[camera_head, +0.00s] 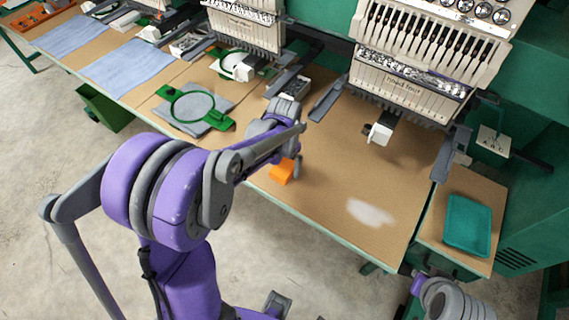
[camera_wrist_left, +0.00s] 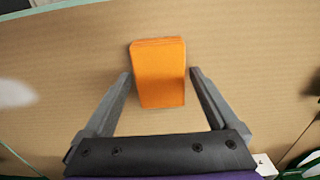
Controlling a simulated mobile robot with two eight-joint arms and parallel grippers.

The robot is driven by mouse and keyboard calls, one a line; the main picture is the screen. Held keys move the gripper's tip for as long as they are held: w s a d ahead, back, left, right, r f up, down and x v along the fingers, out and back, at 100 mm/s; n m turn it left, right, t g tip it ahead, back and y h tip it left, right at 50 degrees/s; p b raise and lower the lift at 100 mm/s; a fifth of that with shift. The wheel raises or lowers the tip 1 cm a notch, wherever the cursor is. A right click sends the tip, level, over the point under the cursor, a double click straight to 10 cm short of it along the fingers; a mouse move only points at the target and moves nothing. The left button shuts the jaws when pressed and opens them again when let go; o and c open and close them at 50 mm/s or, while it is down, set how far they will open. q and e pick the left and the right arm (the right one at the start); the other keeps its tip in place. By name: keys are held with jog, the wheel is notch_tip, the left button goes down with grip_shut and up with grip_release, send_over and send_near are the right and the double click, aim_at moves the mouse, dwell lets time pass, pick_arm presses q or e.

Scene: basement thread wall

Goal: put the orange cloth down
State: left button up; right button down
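The orange cloth (camera_head: 283,172) is a small folded block at the front edge of the brown table, in the middle of the head view. It also shows upper centre in the left wrist view (camera_wrist_left: 159,75). My left gripper (camera_wrist_left: 160,72) has its fingers spread, one on each side of the cloth, with a narrow gap showing at both sides. In the head view the left gripper (camera_head: 290,163) is partly hidden by my own arm. My right gripper is not visible; only part of that arm shows at the bottom right.
A green hoop (camera_head: 192,106) on grey-blue fabric lies left of my gripper. An embroidery machine head (camera_head: 400,90) stands behind the table. A teal tray (camera_head: 468,226) lies at the right. The brown tabletop (camera_head: 325,205) right of the cloth is bare, with a pale patch (camera_head: 371,212).

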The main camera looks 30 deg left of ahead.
aim_at(285, 166)
pick_arm(q)
jog(key=shift+r, duration=0.3)
notch_tip(285, 166, up, 11)
jog(key=p, duration=0.1)
jog(key=s+d+t, duration=0.2)
jog(key=s, duration=0.2)
jog(key=s+d+f+t, duration=0.1)
jog(key=s+d, duration=0.1)
jog(key=s, duration=0.3)
jog(key=s+d+f+n+t, duration=0.1)
jog(key=s+d+t, duration=0.1)
jog(key=s, duration=0.3)
jog(key=shift+s+d+f+t, duration=0.1)
jog(key=shift+s+d+t, duration=0.2)
jog(key=shift+d, duration=0.1)
jog(key=shift+w, duration=0.1)
dwell(0.6)
